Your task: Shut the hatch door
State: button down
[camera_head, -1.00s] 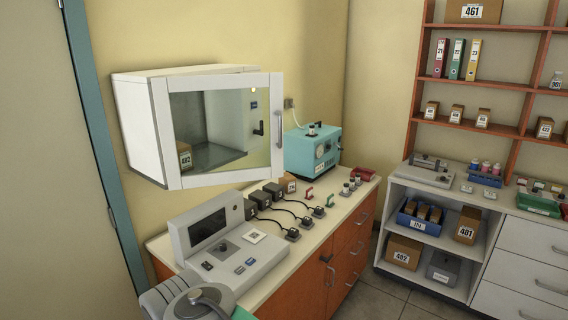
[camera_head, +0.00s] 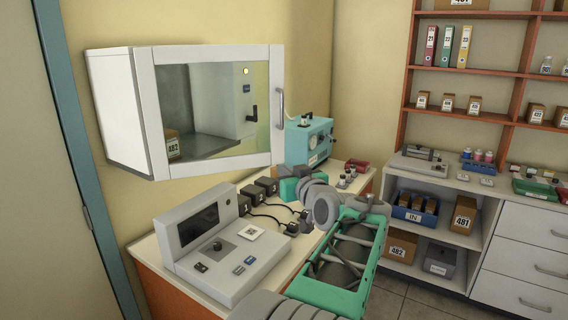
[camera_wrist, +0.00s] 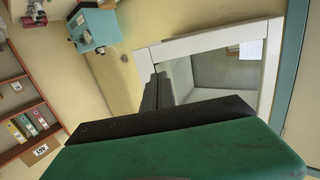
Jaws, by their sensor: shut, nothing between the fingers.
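The hatch door (camera_head: 277,75) is a white-framed glass panel on the front of a white wall cabinet (camera_head: 115,115). Its upright handle (camera_head: 281,108) is on the right side of the frame. The door seems to stand out from the cabinet, but I cannot tell the exact angle. In the wrist view the white frame (camera_wrist: 215,38) shows tilted, beyond my dark fingers. My gripper (camera_wrist: 158,92) is shut and empty. In the head view my green hand (camera_head: 290,188) is below the door's lower right corner; the fingertips are hard to make out and contact cannot be told.
A counter (camera_head: 150,245) under the cabinet holds a grey console (camera_head: 210,245), several black blocks with cables, and a teal device (camera_head: 308,140). A shelf unit (camera_head: 408,60) and low white drawers (camera_head: 530,235) stand at the right. A boxed item (camera_head: 172,145) shows through the glass.

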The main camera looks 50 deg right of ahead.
aim_at(280, 146)
jog(key=s+d+r+h, duration=0.1)
jog(key=s+d, duration=0.2)
jog(key=shift+m, duration=0.3)
jog(key=p+x, duration=0.2)
jog(key=x, duration=0.2)
jog(key=p+x, duration=0.1)
jog(key=x, duration=0.3)
jog(key=r+p+x, duration=0.1)
jog(key=p+x, duration=0.1)
jog(key=x, duration=0.3)
jog(key=shift+w+r+p, duration=0.15)
jog(key=shift+p, duration=0.2)
jog(key=shift+w+d, duration=0.15)
jog(key=shift+w, duration=0.05)
